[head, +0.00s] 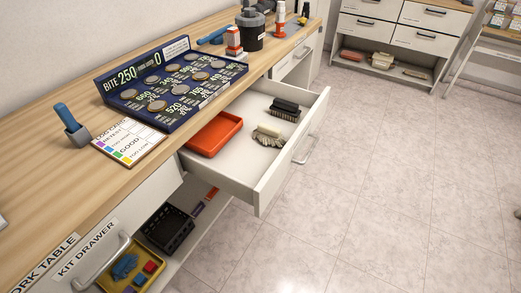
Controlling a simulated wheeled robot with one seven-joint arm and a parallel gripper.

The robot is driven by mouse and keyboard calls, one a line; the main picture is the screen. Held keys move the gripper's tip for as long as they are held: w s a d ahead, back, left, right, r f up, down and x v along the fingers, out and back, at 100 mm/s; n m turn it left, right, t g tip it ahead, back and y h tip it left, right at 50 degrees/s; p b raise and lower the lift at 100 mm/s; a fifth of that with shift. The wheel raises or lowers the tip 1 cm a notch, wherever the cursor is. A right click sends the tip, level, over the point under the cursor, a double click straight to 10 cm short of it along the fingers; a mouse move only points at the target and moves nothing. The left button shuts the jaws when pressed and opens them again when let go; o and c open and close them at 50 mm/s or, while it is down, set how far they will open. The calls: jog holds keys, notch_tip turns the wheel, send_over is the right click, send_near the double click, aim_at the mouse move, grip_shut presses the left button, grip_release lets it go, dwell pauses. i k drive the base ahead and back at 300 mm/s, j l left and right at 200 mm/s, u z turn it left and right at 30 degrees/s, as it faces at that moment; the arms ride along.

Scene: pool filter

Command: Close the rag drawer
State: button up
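One white drawer (258,103) under the wooden work table stands pulled far out over the floor. Its front panel faces right and has a silver bar handle (306,150). I cannot read any label on it, so I cannot tell from lettering whether it is the rag drawer. Inside lie an orange tray (214,134), a dark brush (285,109) and a pale brush (268,134). They sit low in the drawer. My gripper is not in view, and nothing is seen touching the handle.
The work table (40,165) carries a blue coin board (172,83) and a dark pot (250,32). The kit drawer (100,255) at lower left looks shut. A lower shelf holds a black crate (168,230) and a yellow tray (133,274). The tiled floor (400,180) is clear.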

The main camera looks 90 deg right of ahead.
aim_at(250, 171)
jog(key=k+l+z, duration=0.1)
jog(key=z, duration=1.95)
